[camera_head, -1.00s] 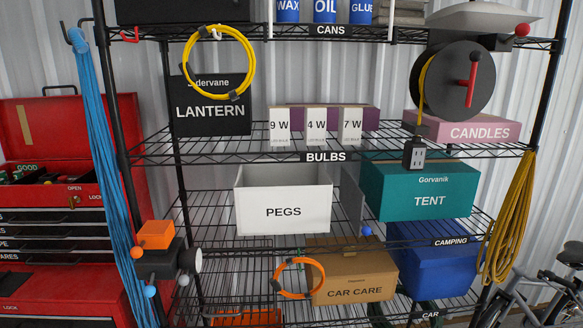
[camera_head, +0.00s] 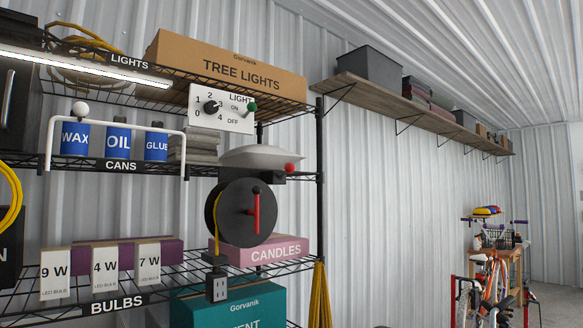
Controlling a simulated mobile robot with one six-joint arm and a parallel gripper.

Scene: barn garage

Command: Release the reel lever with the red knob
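The cord reel (camera_head: 232,213) is a round black disc hung under a light grey hood (camera_head: 262,156) at the right end of the shelf unit. A red knob (camera_head: 290,168) sits on the black piece at the hood's right side, by the shelf post; the lever under it is mostly hard to make out. A separate red crank handle (camera_head: 255,212) stands upright on the disc face. A black socket block (camera_head: 216,284) hangs below the reel on its cord. My gripper is in neither frame.
A white light panel (camera_head: 221,108) with a black dial and a green-knobbed switch is above the hood. Blue cans (camera_head: 118,141) stand left behind a white bar. A pink CANDLES box (camera_head: 266,250) is behind the reel. A wall shelf (camera_head: 420,116) runs right; bicycles (camera_head: 490,290) stand beyond.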

